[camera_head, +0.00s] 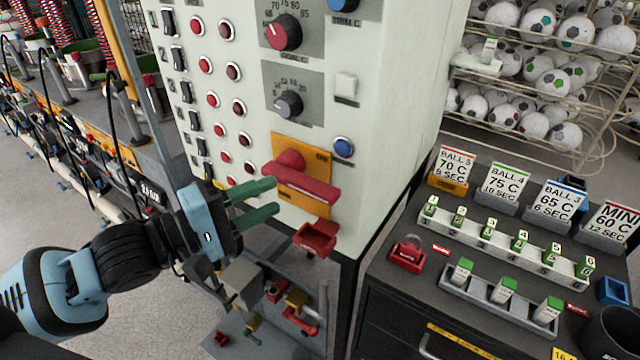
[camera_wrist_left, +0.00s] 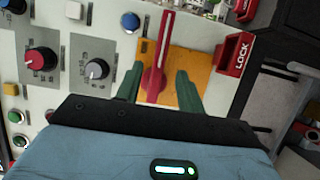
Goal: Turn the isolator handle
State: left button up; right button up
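The isolator handle (camera_head: 305,184) is a red bar with a round hub on an orange plate (camera_head: 322,157), low on the pale cabinet. In the head view it lies nearly level, its right end slightly lower. In the left wrist view the handle (camera_wrist_left: 158,58) runs lengthwise between my green fingers. My left gripper (camera_head: 276,197) is open, its fingertips close to the plate. The fingers (camera_wrist_left: 159,88) flank the hub end with gaps on both sides, and I see no grip. How far the fingertips reach in depth is unclear. My right gripper is not in view.
A red lock box (camera_head: 316,238) sits just below the plate. Dials, including a grey one (camera_head: 289,104), and buttons are above. A dark bench (camera_head: 385,285) with tag racks and sign cards stands right. Valves (camera_head: 298,300) are below my gripper.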

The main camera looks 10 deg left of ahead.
aim_at(292, 186)
pick_arm(q)
jog(key=shift+w+a, duration=0.1)
jog(key=shift+w, duration=0.15)
jog(key=shift+p+x, duration=0.35)
jog(key=shift+x, duration=3.4)
grip_shut()
